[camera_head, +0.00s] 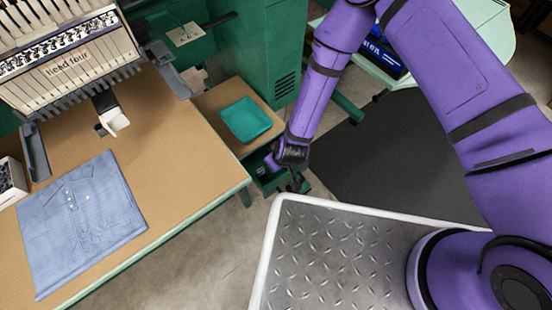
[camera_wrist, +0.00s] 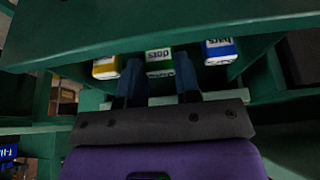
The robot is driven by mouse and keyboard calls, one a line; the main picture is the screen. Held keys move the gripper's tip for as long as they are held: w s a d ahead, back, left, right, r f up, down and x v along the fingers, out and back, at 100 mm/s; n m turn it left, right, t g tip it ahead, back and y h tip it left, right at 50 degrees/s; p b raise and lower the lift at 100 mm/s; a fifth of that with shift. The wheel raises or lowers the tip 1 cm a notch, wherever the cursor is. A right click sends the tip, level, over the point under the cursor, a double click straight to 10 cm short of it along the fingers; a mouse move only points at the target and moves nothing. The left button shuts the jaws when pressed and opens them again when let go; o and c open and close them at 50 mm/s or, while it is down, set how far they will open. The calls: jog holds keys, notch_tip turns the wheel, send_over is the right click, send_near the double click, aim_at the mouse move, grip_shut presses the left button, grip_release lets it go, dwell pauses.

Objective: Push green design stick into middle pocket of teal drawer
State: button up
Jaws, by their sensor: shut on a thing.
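The teal drawer (camera_wrist: 250,28) shows from close up in the wrist view, and its small open box (camera_head: 264,177) is partly hidden by my arm in the head view. The green design stick (camera_wrist: 157,55), with a white label reading "dots", is in the middle, between a yellow stick (camera_wrist: 106,66) on the left and a blue stick (camera_wrist: 219,50) on the right. My gripper (camera_wrist: 158,76) is shut on the green stick, one dark finger on each side. The pocket floor and the stick's far end are hidden, so its depth cannot be told.
An embroidery machine (camera_head: 70,55) and a folded blue shirt (camera_head: 80,222) are on the table (camera_head: 185,150) at left. A dark mat (camera_head: 375,155) covers the floor at right.

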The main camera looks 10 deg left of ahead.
jog(key=shift+f, duration=0.35)
jog(key=o, duration=0.9)
jog(key=v, duration=1)
jog(key=shift+s+r, duration=0.1)
jog(key=shift+r, duration=0.3)
